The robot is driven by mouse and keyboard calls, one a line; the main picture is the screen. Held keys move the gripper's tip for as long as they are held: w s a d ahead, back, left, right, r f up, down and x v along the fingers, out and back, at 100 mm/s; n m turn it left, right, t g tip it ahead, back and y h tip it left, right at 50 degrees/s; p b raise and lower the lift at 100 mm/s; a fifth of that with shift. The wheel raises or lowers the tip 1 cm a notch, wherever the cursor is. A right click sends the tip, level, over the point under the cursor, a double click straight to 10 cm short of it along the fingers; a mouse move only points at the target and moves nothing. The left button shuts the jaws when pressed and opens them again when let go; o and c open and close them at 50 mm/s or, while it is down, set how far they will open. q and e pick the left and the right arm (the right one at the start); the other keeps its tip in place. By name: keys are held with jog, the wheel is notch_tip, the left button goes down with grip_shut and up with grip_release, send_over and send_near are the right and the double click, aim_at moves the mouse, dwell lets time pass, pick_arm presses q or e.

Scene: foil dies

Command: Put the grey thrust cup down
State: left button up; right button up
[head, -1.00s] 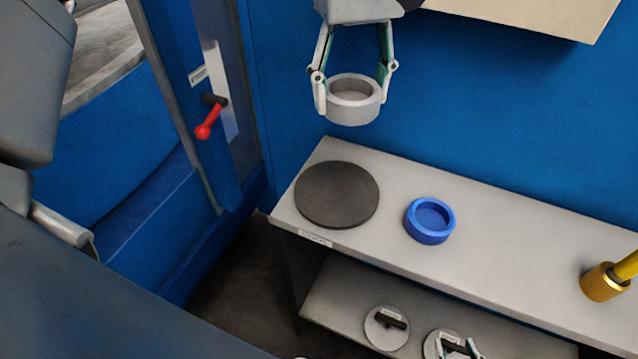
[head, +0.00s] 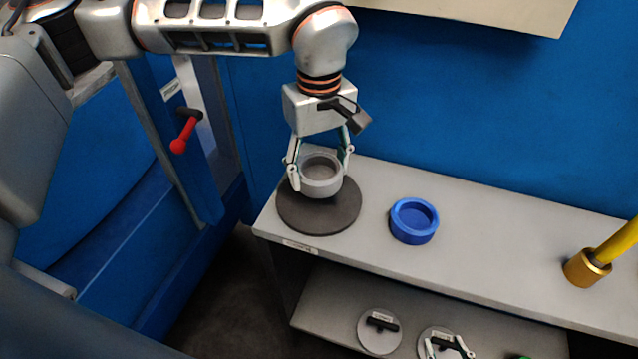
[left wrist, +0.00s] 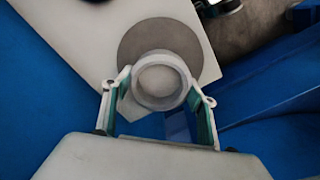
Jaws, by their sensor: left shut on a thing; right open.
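The grey thrust cup (head: 322,188) is a short, open-topped round ring, held upright over the dark round pad (head: 318,220) on the bench's left end. I cannot tell whether its base touches the pad. My left gripper (head: 321,179) is shut on the cup, one finger on each side. In the left wrist view the cup (left wrist: 158,80) sits between the fingers, with the pad (left wrist: 150,35) behind it. My right gripper (head: 449,345) shows only its fingertips at the bottom edge, open, by the lower shelf.
A blue ring-shaped cup (head: 413,235) stands on the bench (head: 490,240) right of the pad. A brass-ended yellow rod (head: 587,268) is further right. The lower shelf holds round plates with black handles (head: 380,340). A red-knobbed lever (head: 180,145) is at left.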

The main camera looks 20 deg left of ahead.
aim_at(319, 180)
pick_arm(q)
jog(key=shift+f, duration=2.25)
jog(key=shift+f, duration=0.1)
jog(key=o, duration=1.4)
jog(key=shift+c, duration=0.2)
notch_tip(319, 180, up, 12)
jog(key=shift+s, duration=0.1)
